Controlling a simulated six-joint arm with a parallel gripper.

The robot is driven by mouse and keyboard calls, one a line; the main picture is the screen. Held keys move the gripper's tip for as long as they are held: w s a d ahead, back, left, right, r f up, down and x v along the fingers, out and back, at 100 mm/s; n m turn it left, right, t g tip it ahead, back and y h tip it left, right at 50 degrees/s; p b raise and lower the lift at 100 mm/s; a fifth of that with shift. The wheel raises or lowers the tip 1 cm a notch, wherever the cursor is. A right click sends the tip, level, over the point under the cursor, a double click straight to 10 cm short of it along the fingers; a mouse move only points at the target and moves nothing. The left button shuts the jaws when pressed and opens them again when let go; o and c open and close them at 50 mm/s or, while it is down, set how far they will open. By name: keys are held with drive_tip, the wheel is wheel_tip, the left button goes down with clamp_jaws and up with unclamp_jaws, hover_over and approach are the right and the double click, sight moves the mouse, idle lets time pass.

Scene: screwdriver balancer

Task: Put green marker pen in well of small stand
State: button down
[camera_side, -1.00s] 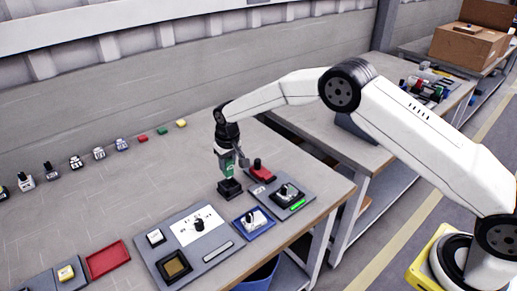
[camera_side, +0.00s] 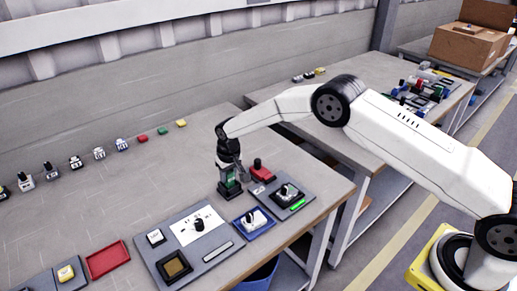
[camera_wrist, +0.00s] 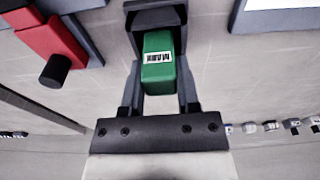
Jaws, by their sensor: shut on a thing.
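My gripper (camera_side: 231,172) is low over the table and shut on the green marker pen (camera_wrist: 160,74), a blocky green body with a white printed label. In the wrist view, both of my gripper's fingers (camera_wrist: 160,88) flank the pen. The small black stand (camera_side: 230,192) is on the table directly below; it also shows in the wrist view (camera_wrist: 155,17) at the pen's far end. The pen's far end appears to be inside the stand's opening. How deep it sits is hidden.
A red block with a black knob (camera_side: 262,173) stands close to the right of the stand. Grey panels with fixtures (camera_side: 208,253) and a blue-edged tray (camera_side: 238,224) lie in front. A red tray (camera_side: 108,258) is at the front left. Small items line the back; the table's left middle is clear.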

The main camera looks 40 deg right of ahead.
drive_tip(key=shift+c, duration=1.3)
unclamp_jaws()
drive_tip(key=shift+r, duration=0.15)
drive_tip(key=shift+s+r, duration=0.15)
drive_tip(key=shift+r, duration=1.1)
drive_tip(key=shift+s+r, duration=0.2)
drive_tip(key=shift+r, duration=1.05)
drive_tip(key=shift+s+r, duration=0.15)
drive_tip(key=shift+r, duration=1.1)
drive_tip(key=shift+r, duration=0.1)
drive_tip(key=shift+r, duration=2.4)
